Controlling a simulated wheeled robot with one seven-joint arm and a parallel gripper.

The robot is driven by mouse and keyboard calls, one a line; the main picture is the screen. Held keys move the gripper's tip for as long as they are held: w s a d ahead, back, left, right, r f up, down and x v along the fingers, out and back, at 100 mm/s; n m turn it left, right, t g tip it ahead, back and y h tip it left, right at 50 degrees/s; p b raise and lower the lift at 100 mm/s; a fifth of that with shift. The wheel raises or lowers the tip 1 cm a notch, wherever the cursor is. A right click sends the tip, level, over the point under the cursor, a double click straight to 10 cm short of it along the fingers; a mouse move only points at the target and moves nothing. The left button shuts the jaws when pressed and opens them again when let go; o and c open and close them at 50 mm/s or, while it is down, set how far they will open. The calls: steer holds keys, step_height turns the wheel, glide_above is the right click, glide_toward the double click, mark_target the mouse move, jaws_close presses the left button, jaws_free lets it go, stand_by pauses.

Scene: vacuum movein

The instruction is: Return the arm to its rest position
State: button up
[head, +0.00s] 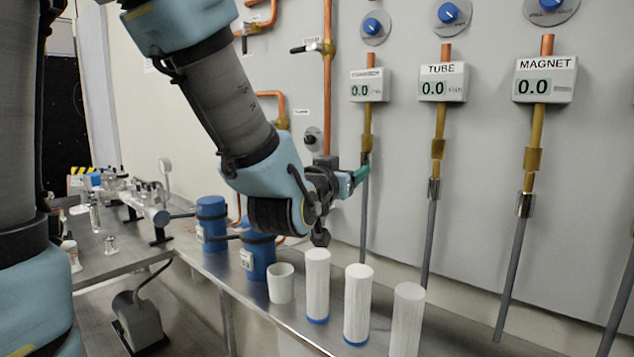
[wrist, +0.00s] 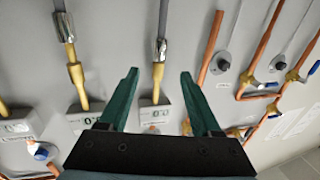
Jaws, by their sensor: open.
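My gripper (head: 352,180) is at the end of my blue and grey arm, raised in front of the wall panel and above the bench with the white cylinders. In the wrist view my gripper (wrist: 160,92) shows two green fingers spread wide apart with nothing between them. Beyond the fingers is the grey panel (wrist: 215,105), with a display box and a brass fitting (wrist: 158,80) behind the gap. In the head view the fingers are seen side-on near the grey hose (head: 365,215) under the leftmost display; I cannot tell if they touch it.
Below my gripper, white cylinders (head: 317,280) and a white cup (head: 281,284) stand on the metal bench (head: 213,268). Blue canisters (head: 211,222) stand left of them. Copper pipes (head: 327,90), blue knobs (head: 372,27) and displays labelled TUBE (head: 442,83) and MAGNET (head: 545,80) line the wall.

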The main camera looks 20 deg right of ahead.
steer(key=w+a+f+n+g+y, duration=0.25)
steer(key=a+f+y, duration=0.25)
steer(key=a+f, duration=0.35)
steer(key=w+a+f+n+g+y, duration=0.2)
steer(key=w+a+f+y, duration=0.2)
steer(key=a+f, duration=0.45)
steer(key=s+a+f+n+g+y, duration=0.1)
steer(key=s+a+f+g+y, duration=0.1)
steer(key=a, duration=0.6)
steer(key=s+a+f+n+g+y, duration=0.1)
steer(key=s+a+f+n+g, duration=0.1)
steer(key=s+a, duration=0.5)
steer(key=shift+s+a+f+g+y, duration=0.35)
steer(key=shift+a+f+g, duration=0.35)
steer(key=shift+a+g, duration=0.45)
steer(key=shift+w+d+n, duration=0.1)
steer(key=shift+d+n, duration=0.05)
steer(key=shift+n, duration=0.1)
